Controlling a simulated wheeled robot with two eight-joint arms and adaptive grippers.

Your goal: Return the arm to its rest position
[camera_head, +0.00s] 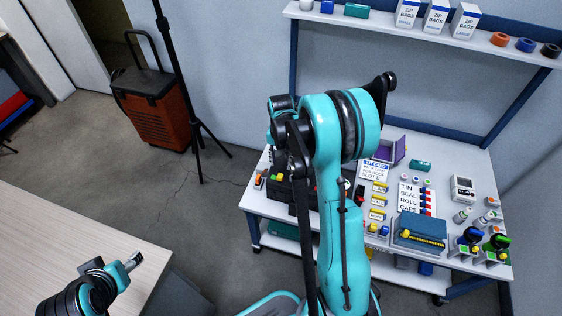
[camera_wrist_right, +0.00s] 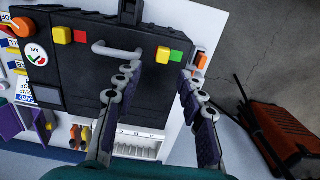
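My right arm (camera_head: 341,240) is teal and rises through the middle of the head view, bent over in front of the table. Its gripper is mostly hidden behind its own links there. In the right wrist view my right gripper (camera_wrist_right: 160,74) is open, with its two fingers apart and nothing between them. The fingers point over a black case (camera_wrist_right: 75,85) with a grey handle (camera_wrist_right: 115,50); one fingertip overlaps the handle's end in the picture, and I cannot tell whether they touch. My left gripper (camera_head: 132,262) is at lower left over the pale tabletop, too small to read.
The white table (camera_head: 470,277) carries a blue box (camera_head: 420,230), labelled bins and small parts. A shelf (camera_head: 400,27) with zip-bag boxes is above it. A tripod (camera_head: 180,90) and an orange-black cart (camera_head: 155,105) stand left. Floor between the tables is clear.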

